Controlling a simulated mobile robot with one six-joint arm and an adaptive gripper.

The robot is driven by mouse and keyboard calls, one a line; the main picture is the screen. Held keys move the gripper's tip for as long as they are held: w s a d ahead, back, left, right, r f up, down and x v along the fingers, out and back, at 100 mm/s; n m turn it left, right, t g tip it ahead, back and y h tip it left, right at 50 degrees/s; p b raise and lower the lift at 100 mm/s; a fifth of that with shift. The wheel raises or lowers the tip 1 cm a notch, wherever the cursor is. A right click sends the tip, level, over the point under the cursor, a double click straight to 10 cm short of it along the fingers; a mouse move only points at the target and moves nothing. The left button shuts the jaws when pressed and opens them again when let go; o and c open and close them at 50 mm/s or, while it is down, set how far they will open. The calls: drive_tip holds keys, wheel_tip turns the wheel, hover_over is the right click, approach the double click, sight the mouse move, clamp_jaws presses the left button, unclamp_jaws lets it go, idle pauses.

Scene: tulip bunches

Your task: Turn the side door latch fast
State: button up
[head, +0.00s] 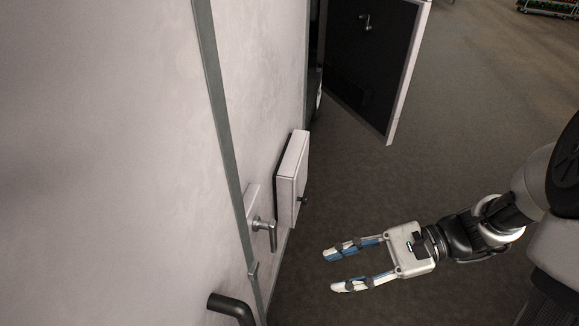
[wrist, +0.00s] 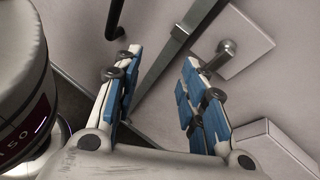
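The side door latch (head: 271,235) is a metal lever on a pale plate, mounted on the white wall beside a grey vertical strip. In the head view its lever points down. In the wrist view the latch (wrist: 222,56) lies beyond the right fingertip, its lever slanting down toward that finger. My gripper (head: 329,271) is open and empty, to the right of the latch and apart from it, with its fingers pointing left toward the wall. The wrist view shows the same blue-padded fingers spread (wrist: 160,58) with nothing between them.
A pale box (head: 288,180) juts from the wall just beyond the latch. A black bar handle (head: 232,306) is on the near side of the grey strip (head: 224,130). An open door (head: 370,60) with a dark inner face stands farther back. The floor right of the wall is clear.

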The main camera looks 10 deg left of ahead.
sight(276, 237)
drive_tip(key=w+d+f+m+t+y, duration=0.2)
drive_tip(key=w+f+m+t+y, duration=0.2)
drive_tip(key=w+f+m+y, duration=0.15)
drive_tip(key=shift+m+h, duration=0.35)
drive_tip(key=shift+m, duration=0.1)
drive_tip(key=a+b, duration=0.1)
drive_tip(key=a, duration=0.4)
drive_tip(key=w+a+b, duration=0.1)
drive_tip(key=a, duration=0.5)
drive_tip(key=w+a+r+b, duration=0.1)
drive_tip(key=a, duration=0.5)
drive_tip(key=shift+w+a+b, duration=0.1)
drive_tip(key=shift+b, duration=0.25)
drive_tip(key=shift+t, duration=0.3)
drive_tip(key=shift+c, duration=0.3)
clamp_jaws()
